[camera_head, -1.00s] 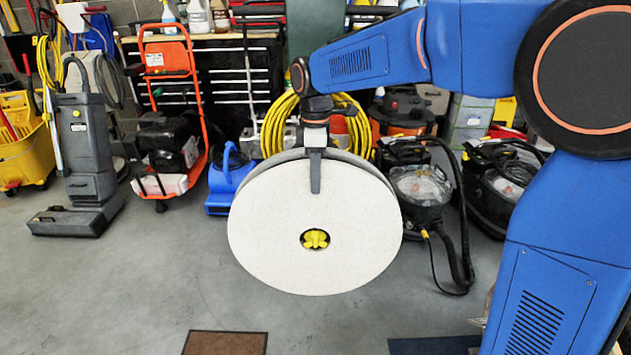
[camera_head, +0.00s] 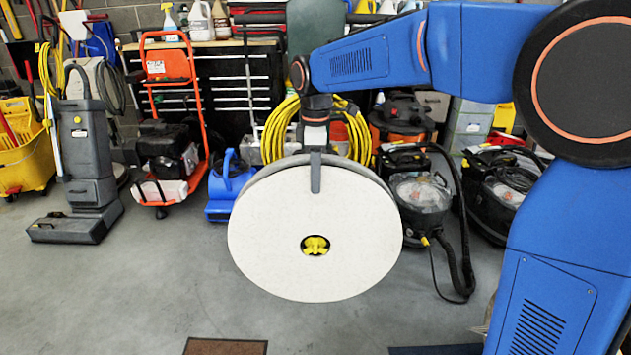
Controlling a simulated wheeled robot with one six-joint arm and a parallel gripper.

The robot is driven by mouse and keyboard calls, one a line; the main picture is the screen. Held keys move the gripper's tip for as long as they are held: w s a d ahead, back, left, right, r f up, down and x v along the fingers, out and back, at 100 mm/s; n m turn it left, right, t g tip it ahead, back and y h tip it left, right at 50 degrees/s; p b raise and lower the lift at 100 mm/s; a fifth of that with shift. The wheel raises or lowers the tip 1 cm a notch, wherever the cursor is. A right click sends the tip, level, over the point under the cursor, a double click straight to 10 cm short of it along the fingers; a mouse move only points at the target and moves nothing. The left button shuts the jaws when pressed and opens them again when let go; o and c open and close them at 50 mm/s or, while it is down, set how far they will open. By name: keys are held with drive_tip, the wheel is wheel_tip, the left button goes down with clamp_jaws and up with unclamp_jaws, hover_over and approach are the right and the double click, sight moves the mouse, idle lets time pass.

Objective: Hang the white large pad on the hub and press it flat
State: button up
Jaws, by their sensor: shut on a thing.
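The white large pad (camera_head: 280,215) is a round disc facing me in the middle of the head view. A yellow hub (camera_head: 315,245) shows through its centre hole. Behind the pad's upper edge a grey rim (camera_head: 366,172) shows; most of what is behind the pad is hidden. My gripper (camera_head: 315,175) is at the top edge of the pad, with one grey finger lying over its front face. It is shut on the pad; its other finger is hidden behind. I cannot tell how closely the pad sits against what is behind it.
Black vacuums (camera_head: 425,195) stand at the right.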

drive_tip(key=shift+w+r, duration=0.2)
drive_tip(key=shift+r, duration=0.4)
drive_tip(key=shift+w+r, duration=0.15)
drive_tip(key=shift+r, duration=0.45)
drive_tip(key=o, duration=0.9)
